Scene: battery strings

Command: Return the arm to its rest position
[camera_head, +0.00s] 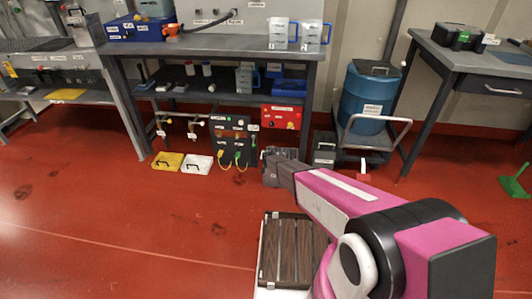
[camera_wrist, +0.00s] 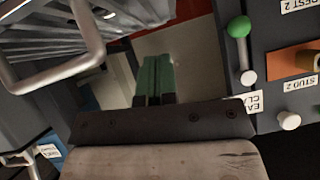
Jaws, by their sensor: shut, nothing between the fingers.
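My pink arm (camera_head: 340,190) reaches from the lower right of the head view towards the black panel under the workbench. Its dark wrist end (camera_head: 282,176) is low, just right of that panel. The fingertips do not show clearly in the head view. In the wrist view my gripper (camera_wrist: 154,78) shows as two green-tipped fingers side by side, shut with nothing between them. A dark panel (camera_wrist: 278,95) with a green-topped knob (camera_wrist: 238,27) and labelled studs stands close on the right of the fingers.
A metal handle (camera_wrist: 85,65) is close on the left in the wrist view. The workbench (camera_head: 215,48) stands above the black panel (camera_head: 226,140). Yellow (camera_head: 167,161) and white cases lie on the floor. A blue drum (camera_head: 368,98) stands right. The red floor at left is clear.

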